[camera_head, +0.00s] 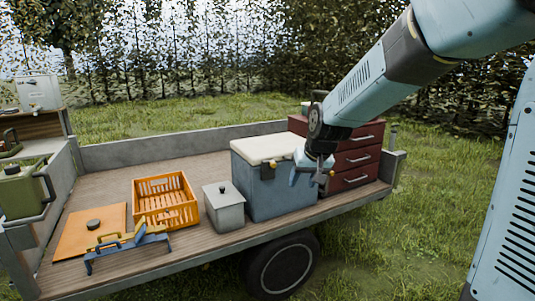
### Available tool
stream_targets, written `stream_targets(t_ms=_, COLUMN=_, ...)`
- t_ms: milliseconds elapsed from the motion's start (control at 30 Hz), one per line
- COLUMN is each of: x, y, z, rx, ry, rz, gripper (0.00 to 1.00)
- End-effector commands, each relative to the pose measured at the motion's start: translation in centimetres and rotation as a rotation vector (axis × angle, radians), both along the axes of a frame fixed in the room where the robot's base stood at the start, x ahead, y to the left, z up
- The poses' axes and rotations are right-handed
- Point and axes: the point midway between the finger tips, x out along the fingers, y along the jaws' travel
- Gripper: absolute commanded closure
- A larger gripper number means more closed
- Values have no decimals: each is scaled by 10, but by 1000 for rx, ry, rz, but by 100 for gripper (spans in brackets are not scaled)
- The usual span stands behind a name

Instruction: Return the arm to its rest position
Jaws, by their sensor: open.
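My arm reaches in from the upper right, light blue and dark grey. My gripper (311,177) hangs at its end, pointing down in front of the right side of a blue cooler box (262,190) with a cream lid. The jaws are open, and I see nothing between them. From this view I cannot tell how far the gripper is from the cooler. It also overlaps the left edge of a dark red drawer cabinet (358,160).
The flatbed trailer (110,180) also carries an orange crate (165,202), a grey lidded box (223,207), an orange board (75,238) and a blue-and-yellow tool (127,246). A green jerrycan (22,192) stands at left. Grass and a hedge lie beyond.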

Motion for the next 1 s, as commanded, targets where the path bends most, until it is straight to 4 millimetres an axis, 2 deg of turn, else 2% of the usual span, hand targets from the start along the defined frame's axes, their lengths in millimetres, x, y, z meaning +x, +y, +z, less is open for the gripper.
stream_targets(t_ms=33, x=-12, y=-10, z=10, rx=-3, ry=-7, rz=-8, gripper=49)
stream_targets(t_ms=200, x=-53, y=-39, z=36, rx=-20, ry=-14, rz=-33, gripper=49)
stream_targets(t_ms=500, x=-130, y=-84, z=65, rx=-54, ry=-25, rz=-82, gripper=49)
stream_targets(t_ms=800, x=-209, y=-119, z=75, rx=-91, ry=-33, rz=-140, gripper=49)
stream_targets(t_ms=1000, x=-244, y=-131, z=73, rx=-107, ry=-35, rz=-169, gripper=49)
